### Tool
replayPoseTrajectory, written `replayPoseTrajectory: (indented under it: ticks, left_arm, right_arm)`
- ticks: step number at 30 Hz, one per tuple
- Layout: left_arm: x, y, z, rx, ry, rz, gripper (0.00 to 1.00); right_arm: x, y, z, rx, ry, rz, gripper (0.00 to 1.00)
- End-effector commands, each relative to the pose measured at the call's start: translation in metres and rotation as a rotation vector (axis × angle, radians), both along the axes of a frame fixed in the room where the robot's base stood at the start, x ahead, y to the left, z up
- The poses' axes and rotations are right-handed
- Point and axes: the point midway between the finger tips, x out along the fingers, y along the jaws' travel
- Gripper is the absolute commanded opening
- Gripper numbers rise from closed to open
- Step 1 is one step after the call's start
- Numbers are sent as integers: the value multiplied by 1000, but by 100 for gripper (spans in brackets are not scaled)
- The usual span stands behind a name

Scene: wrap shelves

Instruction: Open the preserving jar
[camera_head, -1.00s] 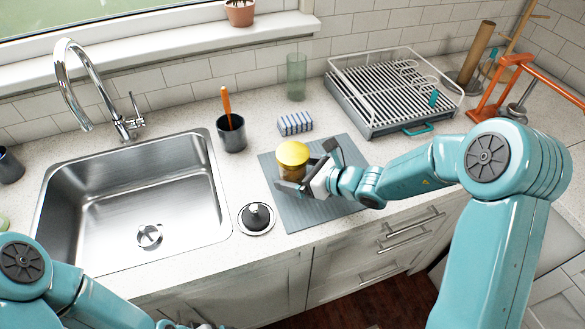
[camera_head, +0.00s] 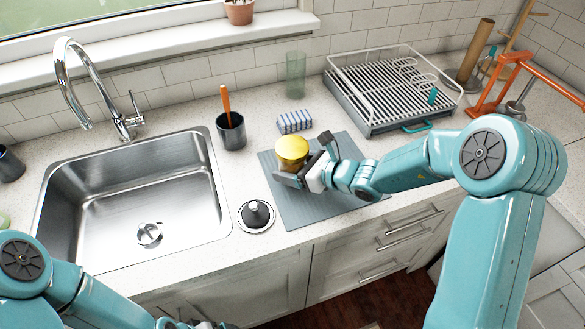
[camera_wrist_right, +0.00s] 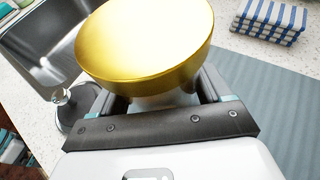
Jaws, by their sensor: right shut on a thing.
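The preserving jar (camera_head: 290,165) stands upright on the grey mat (camera_head: 310,207), with a gold lid (camera_head: 292,148) on top. In the right wrist view the gold lid (camera_wrist_right: 150,45) fills the upper middle and hides the fingertips and most of the jar body. My right gripper (camera_head: 302,164) reaches in from the right, its two dark fingers on either side of the jar below the lid, shut on it. My left gripper (camera_head: 198,325) is only partly in view at the bottom edge, far from the jar, and its fingers are not shown clearly.
A dish rack (camera_head: 390,90) stands behind right. The mat's front is clear.

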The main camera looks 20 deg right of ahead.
Motion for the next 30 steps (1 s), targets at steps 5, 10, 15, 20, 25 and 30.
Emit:
replayPoseTrajectory:
  ticks: [5,10,15,20,25,30]
  left_arm:
    - [0,0,4,0,0,0,100]
    - [0,0,15,0,0,0,100]
    - [0,0,28,0,0,0,100]
    - [0,0,37,0,0,0,100]
    - [0,0,39,0,0,0,100]
    - [0,0,39,0,0,0,100]
  right_arm:
    - [1,0,46,-2,-12,-1,33]
    - [1,0,104,-3,-11,1,33]
    - [1,0,151,-3,-8,1,33]
    - [1,0,178,-1,-5,-1,33]
    - [0,0,188,-1,-2,0,33]
    - [0,0,189,0,-1,-1,33]
